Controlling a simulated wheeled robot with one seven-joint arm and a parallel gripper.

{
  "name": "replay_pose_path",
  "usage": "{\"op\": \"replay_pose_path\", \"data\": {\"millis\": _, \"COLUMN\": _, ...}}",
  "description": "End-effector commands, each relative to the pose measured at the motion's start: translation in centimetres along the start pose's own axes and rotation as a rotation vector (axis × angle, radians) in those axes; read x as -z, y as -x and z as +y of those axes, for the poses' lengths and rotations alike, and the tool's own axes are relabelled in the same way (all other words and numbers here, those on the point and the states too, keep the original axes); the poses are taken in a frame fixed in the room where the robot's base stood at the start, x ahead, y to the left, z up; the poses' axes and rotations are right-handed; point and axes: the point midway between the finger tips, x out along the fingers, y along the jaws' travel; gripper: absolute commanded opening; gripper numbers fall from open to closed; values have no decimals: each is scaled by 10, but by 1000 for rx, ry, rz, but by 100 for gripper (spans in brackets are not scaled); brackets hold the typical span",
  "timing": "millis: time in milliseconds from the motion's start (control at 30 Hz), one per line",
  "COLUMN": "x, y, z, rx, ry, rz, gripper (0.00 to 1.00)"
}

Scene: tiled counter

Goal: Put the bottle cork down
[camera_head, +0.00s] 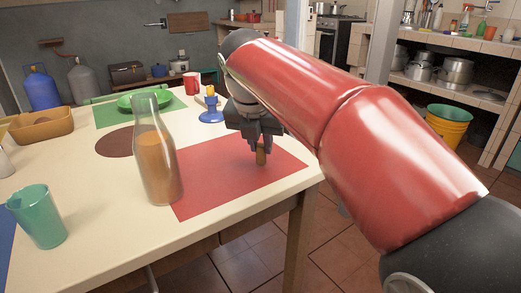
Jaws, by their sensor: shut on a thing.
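The bottle cork (261,155) is a small brown cylinder above the red placemat (215,182) on the cream table. My gripper (261,145) points down over the right part of the placemat and is shut on the cork's upper part. The cork is upright; I cannot tell whether its lower end touches the placemat. A clear glass bottle (156,155) with an orange-brown content stands upright to the left, at the placemat's left edge. Its neck looks uncorked.
A green cup (38,216) stands at the front left of the table. Behind are a green plate (142,100), a red mug (191,83), a blue candle holder (211,113) and a brown tray (42,125). The placemat around the cork is clear.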

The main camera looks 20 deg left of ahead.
Motion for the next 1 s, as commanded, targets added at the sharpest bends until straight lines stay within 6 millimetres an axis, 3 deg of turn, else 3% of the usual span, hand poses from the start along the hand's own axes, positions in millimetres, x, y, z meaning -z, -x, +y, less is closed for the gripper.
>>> {"op": "replay_pose_path", "data": {"millis": 467, "x": 4, "y": -10, "z": 0, "rx": 0, "ry": 0, "rz": 0, "gripper": 0}}
{"op": "replay_pose_path", "data": {"millis": 500, "x": 4, "y": -10, "z": 0, "rx": 0, "ry": 0, "rz": 0, "gripper": 24}}
{"op": "replay_pose_path", "data": {"millis": 633, "x": 4, "y": -9, "z": 0, "rx": 0, "ry": 0, "rz": 0, "gripper": 41}}
{"op": "replay_pose_path", "data": {"millis": 1000, "x": 2, "y": -2, "z": 0, "rx": -1, "ry": 0, "rz": -1, "gripper": 41}}
